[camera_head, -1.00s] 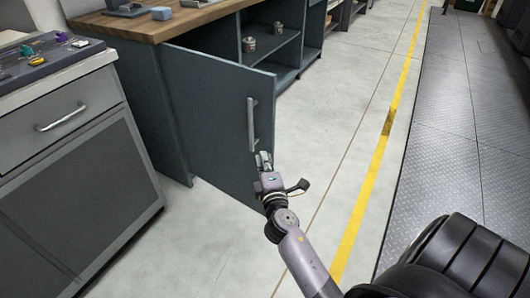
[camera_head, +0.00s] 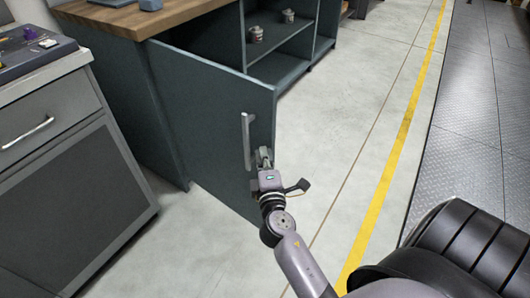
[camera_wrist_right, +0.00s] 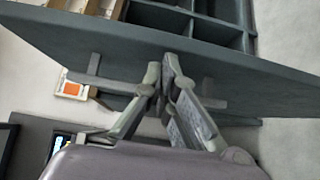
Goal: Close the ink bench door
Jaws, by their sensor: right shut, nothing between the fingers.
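The ink bench door (camera_head: 212,125) is a dark grey-green panel standing open, swung out from the bench cabinet (camera_head: 155,85). It carries a vertical light metal handle (camera_head: 247,141) near its free edge. My right gripper (camera_head: 264,154) is shut and empty, with its tips at the door's outer face just right of and below the handle. In the right wrist view the fingertips (camera_wrist_right: 168,65) meet at the door panel (camera_wrist_right: 215,75), at or very near its surface; contact is hard to tell. My left gripper is not in view.
Small jars (camera_head: 288,16) stand on the open cabinet's shelf (camera_head: 278,68). The wooden top (camera_head: 135,18) lies above. A grey drawer unit (camera_head: 60,170) stands at left. Concrete floor (camera_head: 350,110) with a yellow line (camera_head: 385,190) is clear on the right.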

